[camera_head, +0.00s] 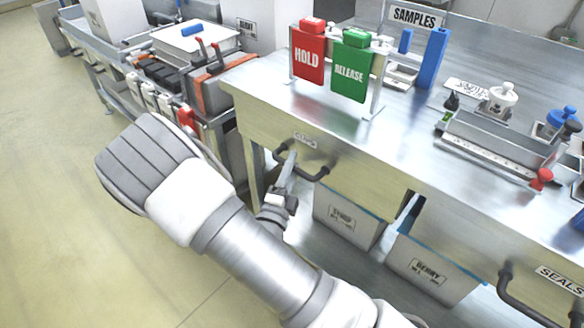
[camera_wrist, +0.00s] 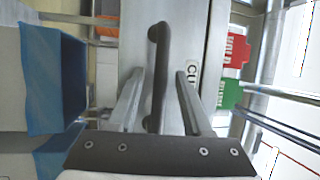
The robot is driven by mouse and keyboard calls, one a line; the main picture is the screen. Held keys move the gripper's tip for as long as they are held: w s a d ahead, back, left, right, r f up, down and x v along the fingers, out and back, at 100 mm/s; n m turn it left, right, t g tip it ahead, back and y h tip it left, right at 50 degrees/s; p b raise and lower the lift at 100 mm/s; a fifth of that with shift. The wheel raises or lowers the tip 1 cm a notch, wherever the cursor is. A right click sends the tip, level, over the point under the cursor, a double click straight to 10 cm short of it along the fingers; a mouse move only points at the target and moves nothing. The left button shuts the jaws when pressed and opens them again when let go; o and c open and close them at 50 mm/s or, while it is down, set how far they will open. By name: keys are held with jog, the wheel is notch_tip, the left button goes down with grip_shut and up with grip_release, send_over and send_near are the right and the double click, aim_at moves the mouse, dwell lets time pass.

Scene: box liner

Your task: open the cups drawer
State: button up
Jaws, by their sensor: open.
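The cups drawer (camera_head: 352,172) has a pale metal front under the bench top, with a small label that reads as cups. Its front looks flush with the bench. Its dark bar handle (camera_head: 318,176) shows beside my gripper (camera_head: 289,160). In the wrist view the handle (camera_wrist: 160,52) runs upright in the picture, and the drawer front (camera_wrist: 190,35) lies behind it. My gripper (camera_wrist: 158,98) is open, with one finger on each side of the handle. I see gaps between the handle and the fingers. Part of the handle is hidden by my gripper in the head view.
Bins marked syrup (camera_head: 342,218) and berry (camera_head: 428,272) stand below the bench. A seals drawer handle (camera_head: 522,300) sticks out at the lower right. Red hold (camera_head: 308,58) and green release (camera_head: 351,70) blocks stand on top. The floor at left is clear.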

grip_shut()
dwell(1.4)
